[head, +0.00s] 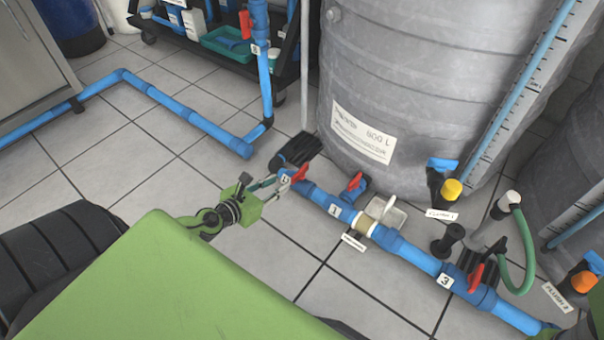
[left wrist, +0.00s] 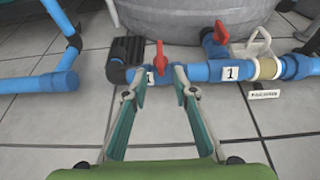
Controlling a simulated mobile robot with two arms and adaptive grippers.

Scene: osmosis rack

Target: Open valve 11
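No label in view reads clearly as 11. A red valve handle (head: 300,173) sits on the blue pipe (head: 322,199) at its left end, beside a black fitting; the small tag (head: 284,179) there is too small to read surely. My left gripper (head: 280,181) is at this handle. In the left wrist view, the gripper (left wrist: 158,71) has its fingers apart, with the red handle (left wrist: 161,57) showing between and just beyond the tips. I cannot tell whether they touch it. My right gripper is not in view.
A second red handle (head: 355,181) is near label 1 (head: 334,211), another (head: 476,276) near label 3 (head: 445,281). A large grey tank (head: 400,80) stands behind the pipe. A blue pipe (head: 180,108) runs along the floor at left. Tiled floor (head: 270,250) in front is clear.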

